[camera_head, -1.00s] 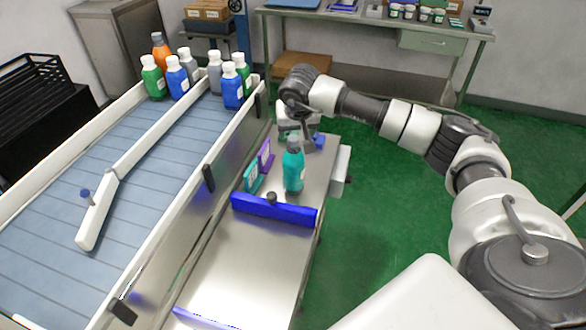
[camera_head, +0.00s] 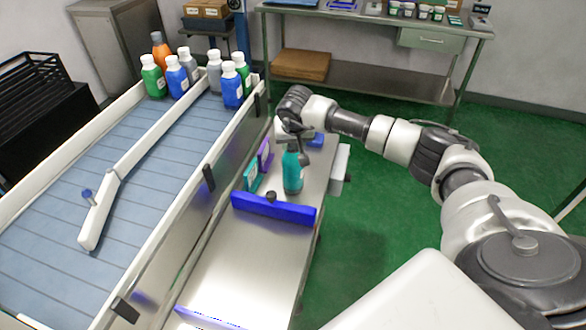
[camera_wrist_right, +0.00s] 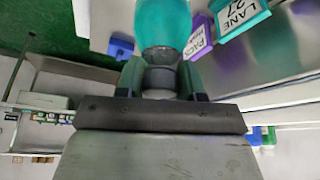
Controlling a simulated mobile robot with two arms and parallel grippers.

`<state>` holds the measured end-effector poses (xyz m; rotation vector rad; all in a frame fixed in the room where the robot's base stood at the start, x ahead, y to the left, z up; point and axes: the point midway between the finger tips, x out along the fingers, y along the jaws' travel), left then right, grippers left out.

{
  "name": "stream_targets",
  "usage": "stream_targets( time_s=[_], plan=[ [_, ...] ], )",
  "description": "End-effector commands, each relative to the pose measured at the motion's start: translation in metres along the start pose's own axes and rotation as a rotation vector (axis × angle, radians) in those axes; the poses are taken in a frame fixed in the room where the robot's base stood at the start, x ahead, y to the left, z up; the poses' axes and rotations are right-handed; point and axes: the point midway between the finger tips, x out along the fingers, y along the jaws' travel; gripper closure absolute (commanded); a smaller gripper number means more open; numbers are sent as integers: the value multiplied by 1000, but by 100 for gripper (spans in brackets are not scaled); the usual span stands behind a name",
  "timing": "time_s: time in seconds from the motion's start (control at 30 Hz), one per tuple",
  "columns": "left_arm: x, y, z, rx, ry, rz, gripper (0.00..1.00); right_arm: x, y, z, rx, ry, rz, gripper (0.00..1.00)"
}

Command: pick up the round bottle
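The round bottle (camera_head: 292,174) is teal with a dark cap and stands upright on the steel side table, behind a blue bar. My right gripper (camera_head: 296,138) is at the top of this bottle. In the right wrist view the teal body (camera_wrist_right: 163,22) fills the top middle, and the two fingers of my right gripper (camera_wrist_right: 161,80) sit on either side of the grey cap, with no clear gap showing. The bottle's base is out of that view. My left gripper is in no view.
The blue bar (camera_head: 272,208) with a dark knob lies in front of the bottle. A teal sign (camera_head: 251,178) and a purple sign (camera_head: 264,155) stand left of it. Several bottles stand at the far end of the conveyor (camera_head: 62,190).

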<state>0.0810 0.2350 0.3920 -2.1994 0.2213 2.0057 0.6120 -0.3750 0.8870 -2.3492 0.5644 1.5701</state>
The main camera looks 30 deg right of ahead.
Motion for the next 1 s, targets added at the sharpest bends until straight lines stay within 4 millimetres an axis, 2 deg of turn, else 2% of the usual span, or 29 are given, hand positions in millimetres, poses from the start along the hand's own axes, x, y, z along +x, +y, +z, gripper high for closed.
stream_targets(
  time_s=[0.03,0.23,0.73,1.0],
  plan=[
    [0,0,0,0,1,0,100,0,0,0,0,0,0,71],
    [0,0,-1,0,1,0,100,0,0,0,0,0,0,100],
    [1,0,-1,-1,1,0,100,-3,0,-2,1,2,-1,100],
    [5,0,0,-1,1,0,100,-20,0,-9,1,5,-3,100]
  ],
)
